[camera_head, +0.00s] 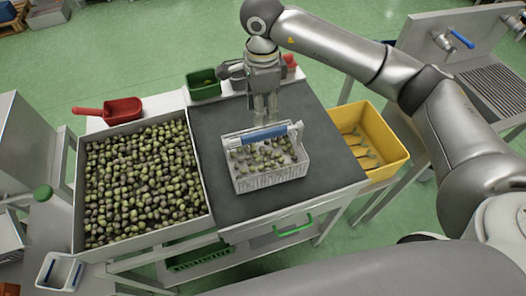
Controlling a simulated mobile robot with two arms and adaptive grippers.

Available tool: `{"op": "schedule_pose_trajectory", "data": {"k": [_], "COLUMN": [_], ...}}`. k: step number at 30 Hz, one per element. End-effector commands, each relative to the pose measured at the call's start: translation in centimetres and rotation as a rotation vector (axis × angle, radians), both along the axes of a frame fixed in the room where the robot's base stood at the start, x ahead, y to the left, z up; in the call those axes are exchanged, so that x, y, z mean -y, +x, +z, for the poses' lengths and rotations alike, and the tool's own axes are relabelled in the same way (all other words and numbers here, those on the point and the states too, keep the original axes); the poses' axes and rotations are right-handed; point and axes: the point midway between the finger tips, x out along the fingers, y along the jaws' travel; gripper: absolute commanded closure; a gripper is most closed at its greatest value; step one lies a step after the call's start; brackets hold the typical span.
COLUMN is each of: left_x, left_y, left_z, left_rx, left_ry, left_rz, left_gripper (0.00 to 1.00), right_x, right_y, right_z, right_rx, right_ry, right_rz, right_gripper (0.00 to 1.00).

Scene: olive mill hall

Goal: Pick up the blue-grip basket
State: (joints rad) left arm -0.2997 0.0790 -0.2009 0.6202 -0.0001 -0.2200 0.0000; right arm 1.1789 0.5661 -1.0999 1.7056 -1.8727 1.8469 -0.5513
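The white basket (270,181) with a blue grip (264,133) stands upright on the dark mat of the table. It holds some green and dark olives. My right gripper (266,117) points down right at the blue grip, from its far side in the picture. Its fingers are close together, and their tips end at or just behind the grip. I cannot tell whether they touch or clasp it. My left gripper is not in view.
A large metal tray of olives (211,222) stands left of the mat, with a red scoop (122,110) behind it. A green bin (203,84) stands at the mat's back edge. A yellow crate (385,165) is to the right. A small white container (47,283) stands at lower left.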

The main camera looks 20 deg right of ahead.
Motion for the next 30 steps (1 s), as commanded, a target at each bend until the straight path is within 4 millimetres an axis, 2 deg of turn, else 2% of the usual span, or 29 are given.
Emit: {"op": "schedule_pose_trajectory", "data": {"k": [9,14,21,24,30], "left_x": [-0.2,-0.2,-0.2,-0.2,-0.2], "left_y": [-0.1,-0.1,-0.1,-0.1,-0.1], "left_z": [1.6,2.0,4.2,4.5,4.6], "left_rx": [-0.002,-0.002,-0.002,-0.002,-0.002], "left_ry": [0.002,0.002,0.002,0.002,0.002], "left_rz": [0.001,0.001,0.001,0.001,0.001], "left_gripper": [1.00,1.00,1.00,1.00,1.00], "right_x": [0.3,0.3,0.9,0.8,0.9], "right_y": [0.0,0.0,0.4,0.4,0.5], "right_z": [-4.4,-5.4,-8.0,-9.5,-10.5], "right_rx": [-0.004,-0.004,-0.006,-0.005,-0.001], "right_ry": [-0.008,-0.008,-0.007,-0.006,-0.006], "right_rz": [-0.002,-0.001,-0.002,0.000,0.000], "right_gripper": [0.61,0.61,0.61,0.61,0.61]}}
